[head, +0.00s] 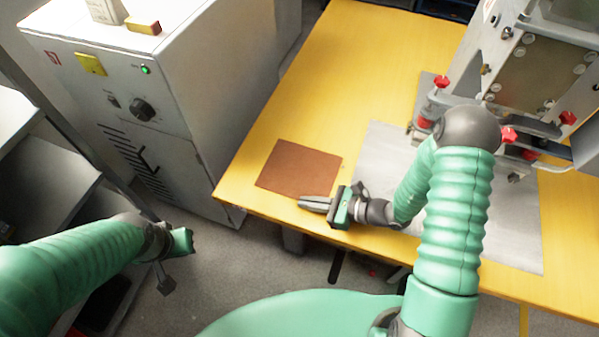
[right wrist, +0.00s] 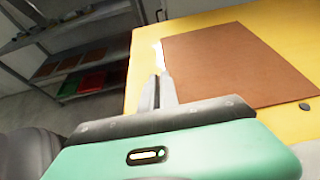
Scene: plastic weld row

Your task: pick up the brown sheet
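The brown sheet (head: 298,167) lies flat on the yellow table near its left front corner. It also shows in the right wrist view (right wrist: 232,65), to the right of and beyond the fingertips. My right gripper (head: 304,203) is close to the sheet's near edge, with its fingers pointing left in the head view. Its two fingers (right wrist: 159,88) lie close together, and nothing shows between them. I cannot tell whether they touch the sheet. My left gripper (head: 170,262) hangs off the table at lower left, away from the sheet. Its fingers are too unclear to judge.
The yellow table (head: 340,60) is clear behind the sheet. A grey metal plate (head: 380,155) lies to the right, beneath my right arm, by a machine with red knobs (head: 441,82). A white cabinet (head: 165,75) stands left of the table. Shelves (right wrist: 75,75) show in the right wrist view.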

